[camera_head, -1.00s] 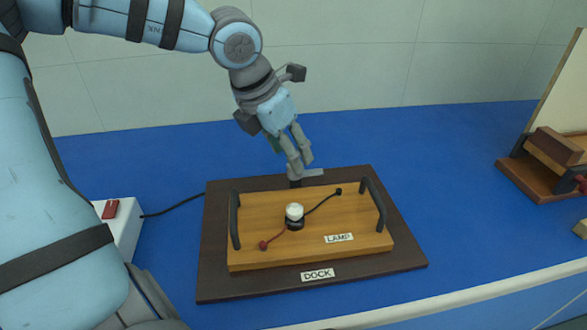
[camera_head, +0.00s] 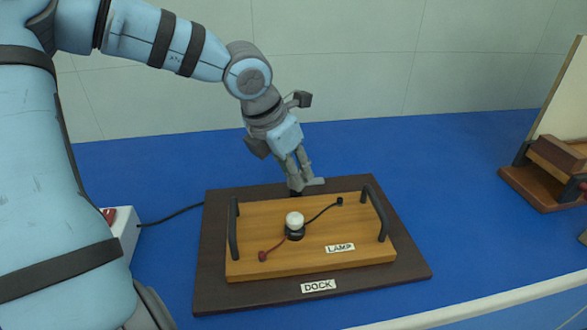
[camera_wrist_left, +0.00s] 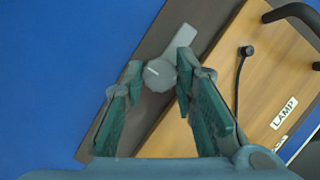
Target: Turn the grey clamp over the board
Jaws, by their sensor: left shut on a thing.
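The grey clamp (camera_head: 316,182) sits at the back edge of the lamp board (camera_head: 362,250). In the left wrist view its round hub (camera_wrist_left: 159,75) lies between my fingers, and its flat arm (camera_wrist_left: 179,42) points up and right, away from the board's top. My left gripper (camera_head: 297,186) reaches down from the upper left and is shut on the clamp's hub; its fingertips also show in the wrist view (camera_wrist_left: 160,70). The fingers partly hide the clamp in the head view. My right gripper is not in view.
The board carries a white lamp (camera_head: 294,219) and two black handles, and rests on a dark dock plate (camera_head: 240,295). A white box with a red switch (camera_head: 109,215) and a cable is at the left. A wooden stand (camera_head: 540,185) is at the far right. Blue bench between is clear.

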